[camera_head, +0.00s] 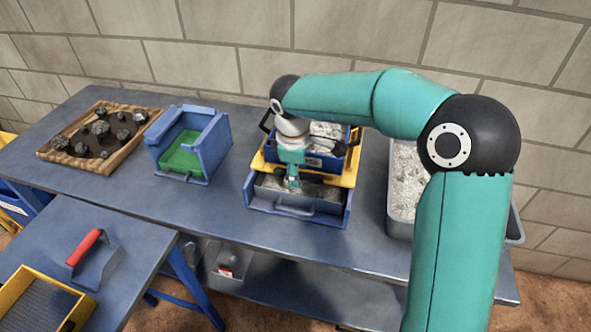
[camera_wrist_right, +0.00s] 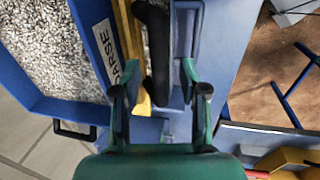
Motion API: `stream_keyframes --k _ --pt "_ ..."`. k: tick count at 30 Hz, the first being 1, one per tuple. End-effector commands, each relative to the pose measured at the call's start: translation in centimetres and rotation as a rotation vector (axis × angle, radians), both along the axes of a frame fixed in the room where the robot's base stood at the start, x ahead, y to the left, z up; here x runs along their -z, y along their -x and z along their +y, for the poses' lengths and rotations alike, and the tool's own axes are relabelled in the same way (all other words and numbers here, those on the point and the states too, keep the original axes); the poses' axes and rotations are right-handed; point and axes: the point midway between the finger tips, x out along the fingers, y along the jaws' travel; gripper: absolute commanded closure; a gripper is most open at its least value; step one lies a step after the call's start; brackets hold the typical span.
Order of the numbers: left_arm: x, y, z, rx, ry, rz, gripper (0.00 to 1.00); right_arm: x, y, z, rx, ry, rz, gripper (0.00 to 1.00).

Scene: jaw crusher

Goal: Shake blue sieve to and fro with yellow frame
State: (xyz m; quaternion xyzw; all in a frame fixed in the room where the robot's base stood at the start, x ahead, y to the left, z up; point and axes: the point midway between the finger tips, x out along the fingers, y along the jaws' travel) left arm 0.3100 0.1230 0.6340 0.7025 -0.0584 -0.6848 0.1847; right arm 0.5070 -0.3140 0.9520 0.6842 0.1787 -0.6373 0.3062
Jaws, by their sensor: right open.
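The blue sieve (camera_head: 312,163) sits in the yellow frame (camera_head: 346,178), on top of a blue box with a grey tray (camera_head: 300,200) in the middle of the bench. Pale gravel fills the sieve; in the right wrist view its blue wall (camera_wrist_right: 98,25) bears a label ending in "ARSE". The yellow frame's bar (camera_wrist_right: 127,40) runs beside that wall. My right gripper (camera_head: 291,180) is over the front side of the sieve and frame, pointing down. In the right wrist view its fingers (camera_wrist_right: 160,92) are apart, with a dark strip between them. My left gripper is not seen.
A blue bin with a green inside (camera_head: 184,150) and a wooden tray of dark rocks (camera_head: 100,135) stand to the left. A grey bin of pale gravel (camera_head: 400,208) stands close on the right. A lower table holds a red-handled scoop (camera_head: 90,255) and another yellow-framed sieve (camera_head: 40,300).

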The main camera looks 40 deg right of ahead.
Motion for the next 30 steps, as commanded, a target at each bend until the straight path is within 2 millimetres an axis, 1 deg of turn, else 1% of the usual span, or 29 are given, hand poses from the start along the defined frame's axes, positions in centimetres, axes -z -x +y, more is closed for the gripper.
stream_keyframes --k 5,12,13,23,26,30 --pt "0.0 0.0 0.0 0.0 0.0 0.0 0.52 0.0 0.0 0.0 0.0 0.0 0.0 0.57" --pt "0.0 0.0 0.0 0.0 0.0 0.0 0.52 0.0 0.0 0.0 0.0 0.0 0.0 0.97" --pt "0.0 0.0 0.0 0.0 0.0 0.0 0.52 0.0 0.0 0.0 0.0 0.0 0.0 1.0" --pt "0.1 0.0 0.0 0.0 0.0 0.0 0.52 0.0 0.0 0.1 -0.001 0.0 0.0 1.0" --pt "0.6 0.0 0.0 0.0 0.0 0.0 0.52 0.1 0.7 1.0 -0.003 0.0 -0.002 1.0" --pt "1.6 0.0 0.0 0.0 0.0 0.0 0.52 0.2 2.4 3.1 -0.005 -0.001 -0.002 1.0"
